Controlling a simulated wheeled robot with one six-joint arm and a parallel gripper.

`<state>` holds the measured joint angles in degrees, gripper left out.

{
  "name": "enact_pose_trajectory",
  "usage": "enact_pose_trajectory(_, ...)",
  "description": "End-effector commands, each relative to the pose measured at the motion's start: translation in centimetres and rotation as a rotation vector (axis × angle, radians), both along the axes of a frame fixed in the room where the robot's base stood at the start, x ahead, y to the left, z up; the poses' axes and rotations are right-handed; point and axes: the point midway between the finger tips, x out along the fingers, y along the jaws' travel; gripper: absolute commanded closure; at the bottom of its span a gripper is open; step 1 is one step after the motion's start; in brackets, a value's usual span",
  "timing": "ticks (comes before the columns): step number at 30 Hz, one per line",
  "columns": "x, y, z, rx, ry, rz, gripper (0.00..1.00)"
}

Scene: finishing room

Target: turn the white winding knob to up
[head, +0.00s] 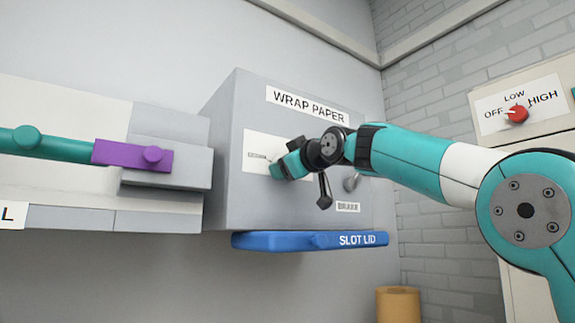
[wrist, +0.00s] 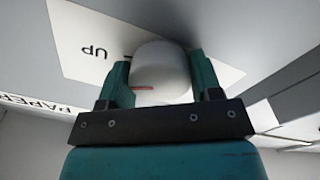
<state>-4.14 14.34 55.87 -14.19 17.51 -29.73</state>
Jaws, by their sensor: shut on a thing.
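The white winding knob (wrist: 162,68) sits on the grey wrap paper box (head: 235,150), on a white label plate (head: 256,148). In the wrist view it stands between the two teal fingers of my gripper (wrist: 161,78), which is shut on it. A red mark (wrist: 150,88) shows on the knob's near side. The word UP (wrist: 95,52) is printed on the plate to the left of the knob there. A dark tick lies between word and knob. In the head view my gripper (head: 283,166) covers the knob.
A blue slot lid (head: 290,241) juts out below the box. A grey round knob (head: 351,183) is right of my gripper. A purple block (head: 132,155) on a teal bar is at the left. A red switch (head: 517,114) is on the right cabinet. A tan cylinder (head: 398,304) stands below.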

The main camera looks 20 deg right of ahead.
Motion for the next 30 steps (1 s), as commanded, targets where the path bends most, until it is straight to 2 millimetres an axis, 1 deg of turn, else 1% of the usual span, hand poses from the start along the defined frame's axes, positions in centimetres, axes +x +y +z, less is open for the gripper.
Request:
enact_pose_trajectory(6,0.03,-0.03,-0.09,0.13,0.046,-0.002,0.65)
enact_pose_trajectory(12,0.03,-0.05,-0.11,0.203,0.069,-0.003,0.65)
enact_pose_trajectory(19,0.03,-0.05,-0.13,0.237,0.081,-0.003,0.65)
enact_pose_trajectory(30,0.03,-0.05,-0.11,0.24,0.081,-0.002,0.65)
